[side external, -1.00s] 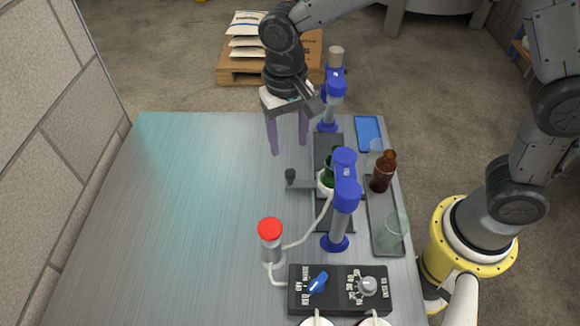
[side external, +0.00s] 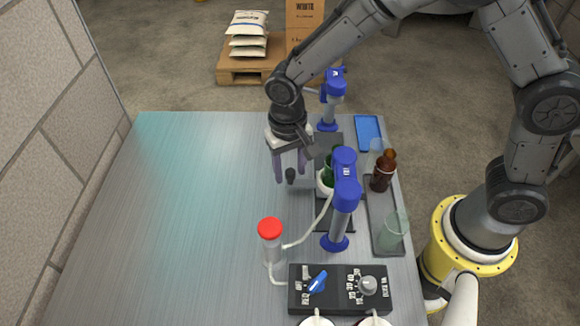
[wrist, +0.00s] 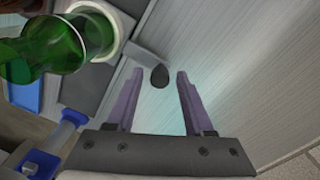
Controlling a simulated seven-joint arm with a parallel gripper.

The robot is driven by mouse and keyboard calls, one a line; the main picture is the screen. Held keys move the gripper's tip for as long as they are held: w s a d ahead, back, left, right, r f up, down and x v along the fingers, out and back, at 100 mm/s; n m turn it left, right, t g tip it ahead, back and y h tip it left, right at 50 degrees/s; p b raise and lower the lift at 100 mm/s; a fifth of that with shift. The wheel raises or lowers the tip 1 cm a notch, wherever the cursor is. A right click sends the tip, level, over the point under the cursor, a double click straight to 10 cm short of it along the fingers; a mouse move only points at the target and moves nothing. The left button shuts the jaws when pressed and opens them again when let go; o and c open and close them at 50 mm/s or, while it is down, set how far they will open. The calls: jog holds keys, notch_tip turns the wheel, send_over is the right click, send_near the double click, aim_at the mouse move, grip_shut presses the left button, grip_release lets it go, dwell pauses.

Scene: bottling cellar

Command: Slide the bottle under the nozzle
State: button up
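A green bottle (side external: 329,170) stands in a white round holder (side external: 323,188) on a dark rail (side external: 329,145). A blue nozzle head (side external: 345,165) on a front post partly hides it; I cannot tell whether the bottle is directly under it. A second blue nozzle head (side external: 334,86) stands at the rail's far end. A black knob (side external: 290,175), joined to the holder by a bar, sticks out left. My gripper (side external: 290,180) is open, fingers either side of the knob. In the wrist view the knob (wrist: 160,76) shows between the fingertips, with gaps; the bottle (wrist: 65,45) is upper left.
A dark tray (side external: 386,235) right of the rail holds a brown bottle (side external: 383,172) and clear glasses. A blue pad (side external: 367,132) lies behind it. A red-topped cylinder (side external: 270,240) with a white hose and a control box (side external: 340,290) stand in front. The table's left is bare.

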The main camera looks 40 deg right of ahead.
grip_shut()
dwell(1.2)
